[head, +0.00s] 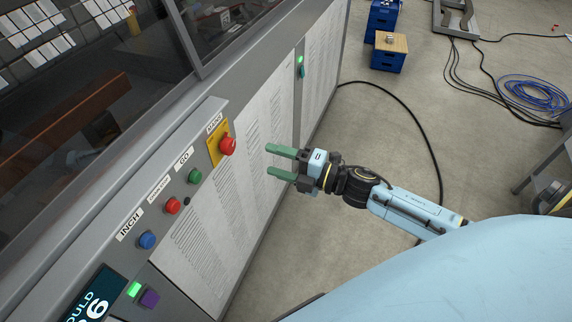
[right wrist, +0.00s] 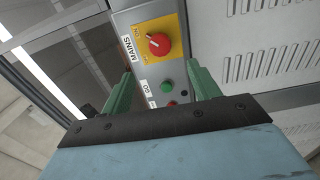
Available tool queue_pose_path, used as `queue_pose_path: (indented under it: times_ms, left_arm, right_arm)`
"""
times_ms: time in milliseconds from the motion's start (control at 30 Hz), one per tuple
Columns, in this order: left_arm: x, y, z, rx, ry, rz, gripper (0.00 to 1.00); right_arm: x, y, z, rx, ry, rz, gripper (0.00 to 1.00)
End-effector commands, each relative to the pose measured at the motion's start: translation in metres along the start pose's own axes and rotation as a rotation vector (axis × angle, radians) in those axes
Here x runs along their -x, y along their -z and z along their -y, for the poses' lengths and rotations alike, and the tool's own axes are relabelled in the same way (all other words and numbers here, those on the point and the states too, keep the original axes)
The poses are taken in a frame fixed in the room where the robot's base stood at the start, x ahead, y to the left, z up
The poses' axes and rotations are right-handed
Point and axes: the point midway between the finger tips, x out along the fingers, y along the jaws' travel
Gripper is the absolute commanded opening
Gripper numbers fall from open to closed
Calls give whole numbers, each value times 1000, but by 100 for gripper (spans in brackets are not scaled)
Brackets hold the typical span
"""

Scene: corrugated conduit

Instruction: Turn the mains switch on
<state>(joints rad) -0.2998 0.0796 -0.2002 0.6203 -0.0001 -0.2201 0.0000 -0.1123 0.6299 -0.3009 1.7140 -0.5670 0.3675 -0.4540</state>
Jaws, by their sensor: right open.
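The mains switch is a red rotary knob (head: 227,146) on a yellow plate (head: 214,151) on the grey machine panel, under a MAINS label (head: 214,123). In the right wrist view the red knob (right wrist: 158,44) lies beyond and between my fingertips, with a pale mark on its face. My right gripper (head: 273,161) has green fingers. It is open and empty, to the right of the knob and apart from it, pointing toward the panel. It also shows in the right wrist view (right wrist: 161,75). My left gripper is not in view.
Below the switch are a green button (head: 195,176), a red button (head: 172,206), a blue button (head: 147,240) and a lit display (head: 92,298). Blue crates (head: 388,58) stand on the floor behind.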

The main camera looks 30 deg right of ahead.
Motion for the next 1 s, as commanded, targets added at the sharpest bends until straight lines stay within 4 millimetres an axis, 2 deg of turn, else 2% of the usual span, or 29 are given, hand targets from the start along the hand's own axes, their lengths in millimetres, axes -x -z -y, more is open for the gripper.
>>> queue_pose_path:
  times_ms: [100, 233, 800, 867, 933, 967, 1000]
  left_arm:
    - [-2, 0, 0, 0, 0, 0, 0]
    - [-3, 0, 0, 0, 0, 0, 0]
    - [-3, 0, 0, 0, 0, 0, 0]
    - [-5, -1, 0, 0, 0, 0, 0]
    - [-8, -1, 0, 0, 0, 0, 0]
    - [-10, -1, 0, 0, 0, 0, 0]
    - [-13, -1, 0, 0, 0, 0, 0]
  right_arm:
    - [13, 0, 1, -2, 1, 0, 61]
    - [20, 0, 0, -1, -1, 0, 61]
    - [21, -1, 2, -6, 1, 4, 61]
    - [22, -4, 10, -27, 11, 22, 61]
    - [25, -12, 31, -82, 37, 68, 61]
    - [28, -16, 45, -119, 52, 97, 61]
    - [33, -23, 66, -175, 78, 145, 61]
